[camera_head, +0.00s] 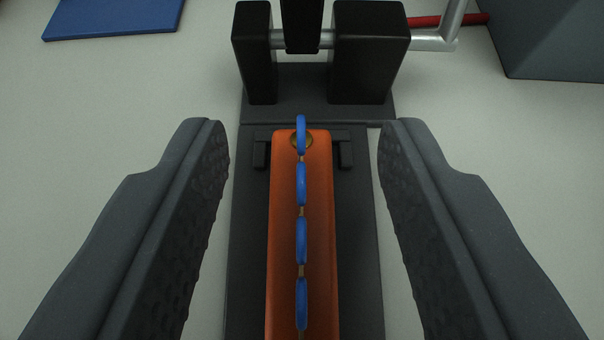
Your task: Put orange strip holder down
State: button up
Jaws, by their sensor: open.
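The orange strip holder (284,240) is a long orange bar lying on a dark base plate (356,250). Its far end sits between two small dark brackets, and its near end runs out of the bottom of the picture. Several blue oval pieces (301,185) stand in a row along its top. My gripper (303,140) is open. One finger is on each side of the orange holder, with a clear gap between each finger and the holder.
Beyond the holder stands a black device with two blocks (369,50) and a metal shaft. A silver crank (440,38) with a red handle (470,19) extends to its right. A blue flat panel (115,15) lies at the upper left and a grey box (555,40) at the upper right.

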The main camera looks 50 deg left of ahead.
jog(key=p+v, duration=0.3)
jog(key=v, duration=0.8)
jog(key=w+d+r+m+t+h, duration=0.3)
jog(key=d+r, duration=0.7)
jog(key=r, duration=0.2)
jog(key=w+d+r+m+t+h, duration=0.3)
jog(key=d+r+t+h, duration=0.1)
jog(key=d+r, duration=0.75)
jog(key=s+d+r+m+h, duration=0.1)
jog(key=s+d+r, duration=0.3)
jog(key=r, duration=0.5)
jog(key=s+d+r+m+h, duration=0.1)
jog(key=s+d+r+m, duration=0.1)
jog(key=s+d+r, duration=0.3)
jog(key=s+r, duration=0.4)
jog(key=shift+s+m, duration=0.2)
jog(key=shift+m, duration=0.2)
